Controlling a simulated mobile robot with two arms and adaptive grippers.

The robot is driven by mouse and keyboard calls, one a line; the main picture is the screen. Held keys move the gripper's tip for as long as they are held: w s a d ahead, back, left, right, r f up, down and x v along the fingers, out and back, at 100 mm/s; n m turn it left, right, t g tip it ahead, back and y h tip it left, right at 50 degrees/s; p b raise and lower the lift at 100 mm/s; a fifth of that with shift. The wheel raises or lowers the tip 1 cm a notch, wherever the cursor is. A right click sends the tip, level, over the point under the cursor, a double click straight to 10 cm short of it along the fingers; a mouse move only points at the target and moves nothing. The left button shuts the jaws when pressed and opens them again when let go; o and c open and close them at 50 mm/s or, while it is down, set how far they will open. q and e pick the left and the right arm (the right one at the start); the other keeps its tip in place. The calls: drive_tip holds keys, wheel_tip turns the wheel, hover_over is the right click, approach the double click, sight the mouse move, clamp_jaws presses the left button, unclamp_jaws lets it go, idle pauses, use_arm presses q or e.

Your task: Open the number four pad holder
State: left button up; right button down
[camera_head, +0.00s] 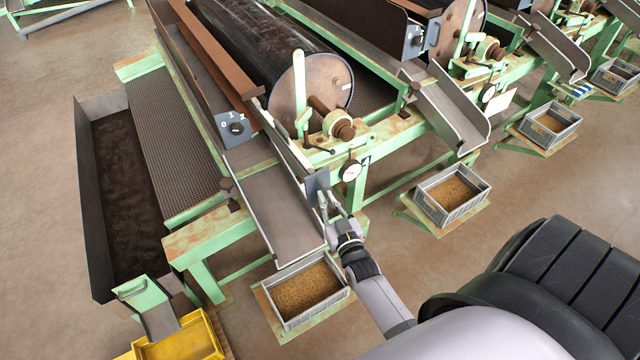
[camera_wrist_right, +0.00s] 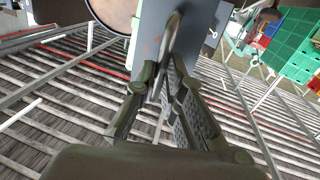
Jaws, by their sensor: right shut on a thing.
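My right gripper (camera_head: 330,205) is at the right side of the nearest chute, at a small grey-blue plate (camera_head: 316,183) on the front end of the drum machine. In the right wrist view my right gripper (camera_wrist_right: 165,85) is shut on a curved metal handle (camera_wrist_right: 174,32) that stands out from the grey plate (camera_wrist_right: 195,22). A round white dial (camera_head: 352,171) with a 4 beside it sits just right of the plate. I cannot tell whether this plate is the pad holder itself. My left gripper is not in view.
The sloping chute (camera_head: 277,210) ends above a grey crate of grain (camera_head: 328,265). A green-framed machine with a dark drum (camera_head: 260,40) stands behind. A yellow bin (camera_head: 205,343) is at lower left. Bare floor (camera_head: 400,250) lies right of my forearm.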

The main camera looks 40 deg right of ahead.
drive_tip(key=s+p, duration=0.3)
drive_tip(key=s, duration=1.2)
drive_tip(key=shift+a, duration=0.45)
drive_tip(key=shift+s, duration=0.15)
drive_tip(key=c, duration=1.7)
unclamp_jaws()
drive_tip(key=v, duration=1.2)
